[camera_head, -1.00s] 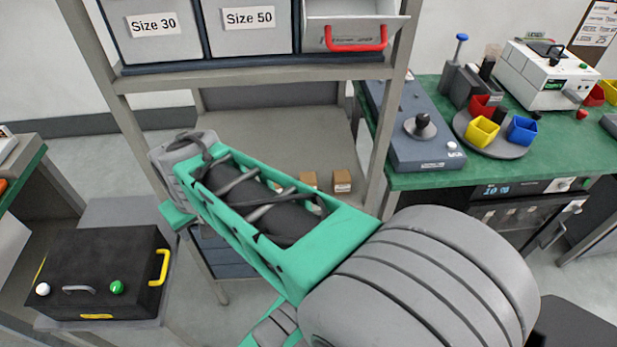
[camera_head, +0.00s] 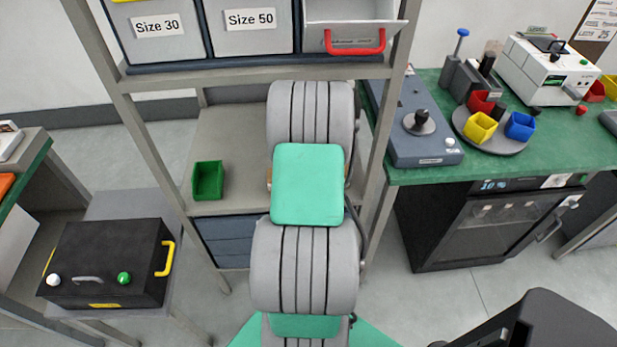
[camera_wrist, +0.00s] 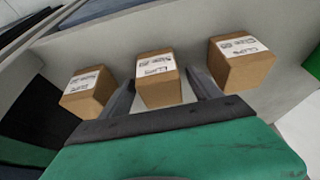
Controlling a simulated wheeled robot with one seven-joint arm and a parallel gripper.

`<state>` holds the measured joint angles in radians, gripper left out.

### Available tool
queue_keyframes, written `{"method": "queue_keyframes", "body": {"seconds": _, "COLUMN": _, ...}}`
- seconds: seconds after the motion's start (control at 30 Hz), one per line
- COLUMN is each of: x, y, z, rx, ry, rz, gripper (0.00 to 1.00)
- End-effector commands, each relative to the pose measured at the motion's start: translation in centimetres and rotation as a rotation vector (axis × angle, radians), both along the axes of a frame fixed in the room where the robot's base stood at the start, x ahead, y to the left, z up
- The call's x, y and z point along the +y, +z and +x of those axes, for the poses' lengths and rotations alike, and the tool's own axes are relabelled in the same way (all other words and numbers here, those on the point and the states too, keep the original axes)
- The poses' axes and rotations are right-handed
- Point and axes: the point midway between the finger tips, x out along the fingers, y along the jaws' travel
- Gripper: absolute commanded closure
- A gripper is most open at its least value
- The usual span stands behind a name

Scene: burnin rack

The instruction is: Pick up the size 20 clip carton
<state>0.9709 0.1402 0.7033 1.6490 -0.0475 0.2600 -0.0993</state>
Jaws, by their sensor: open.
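Three brown clip cartons stand in a row on a shelf in the wrist view: a left carton (camera_wrist: 87,96), a middle carton (camera_wrist: 158,82) and a right carton (camera_wrist: 240,65). Each has a white label; the size numbers are too blurred to read surely, so I cannot say which is size 20. My gripper (camera_wrist: 160,78) is open, its two fingers pointing at the middle carton, one on each side of it. Whether they touch it I cannot tell. In the head view my arm hides the cartons almost wholly.
The rack shelf (camera_head: 240,140) also holds a green bin (camera_head: 208,180). Above it, an upper shelf (camera_head: 240,76) carries bins labelled Size 30 (camera_head: 157,24) and Size 50 (camera_head: 250,19). Rack posts flank my arm. A green-topped bench (camera_head: 420,172) stands at right, a black box (camera_head: 105,265) at left.

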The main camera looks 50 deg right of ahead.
Motion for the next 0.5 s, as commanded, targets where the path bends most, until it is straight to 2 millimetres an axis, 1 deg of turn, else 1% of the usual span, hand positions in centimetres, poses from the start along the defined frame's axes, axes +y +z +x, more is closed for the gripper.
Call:
{"method": "queue_keyframes", "body": {"seconds": 0.2, "x": -0.06, "y": -0.07, "z": 0.11, "rx": -0.001, "ry": 0.000, "rz": -0.002, "gripper": 0.28}}
{"method": "queue_keyframes", "body": {"seconds": 0.5, "x": -0.03, "y": -0.05, "z": 0.09, "rx": -0.001, "ry": 0.000, "rz": -0.002, "gripper": 0.53}}
